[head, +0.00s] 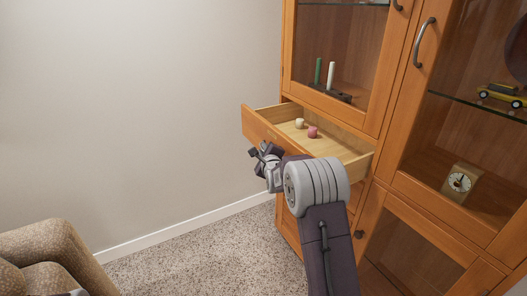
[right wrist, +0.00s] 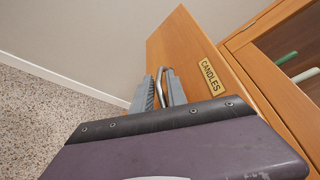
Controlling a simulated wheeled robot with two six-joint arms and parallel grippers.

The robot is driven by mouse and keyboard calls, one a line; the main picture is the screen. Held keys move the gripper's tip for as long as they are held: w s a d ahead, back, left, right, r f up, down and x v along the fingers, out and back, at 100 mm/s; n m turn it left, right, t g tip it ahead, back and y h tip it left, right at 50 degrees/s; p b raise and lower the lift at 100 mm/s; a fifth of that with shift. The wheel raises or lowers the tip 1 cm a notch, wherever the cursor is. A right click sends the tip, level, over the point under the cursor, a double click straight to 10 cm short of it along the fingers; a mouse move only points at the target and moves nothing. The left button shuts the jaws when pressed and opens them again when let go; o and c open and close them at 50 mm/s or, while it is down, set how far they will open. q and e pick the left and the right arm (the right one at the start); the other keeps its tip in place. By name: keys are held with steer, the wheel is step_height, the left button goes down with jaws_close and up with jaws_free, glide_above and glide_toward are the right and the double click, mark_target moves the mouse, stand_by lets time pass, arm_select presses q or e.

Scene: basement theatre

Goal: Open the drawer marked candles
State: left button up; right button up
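The drawer (head: 272,132) in the wooden cabinet is pulled well out, with its inside showing. A small plate reading CANDLES (right wrist: 212,77) is on its front in the right wrist view. A round cream candle (head: 299,123) and a pink one (head: 312,132) stand inside. My right gripper (head: 262,158) is at the drawer front. In the right wrist view its two fingers (right wrist: 160,92) are on either side of the metal drawer handle (right wrist: 163,84), closed on it.
Glass-fronted cabinet doors (head: 337,50) are above and right of the drawer, with green and white candles behind glass. A clock (head: 459,182) stands on a right shelf. A patterned armchair (head: 45,255) is at lower left. Carpet between is clear.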

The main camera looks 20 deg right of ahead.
steer(key=v, duration=0.9)
stand_by(0.5)
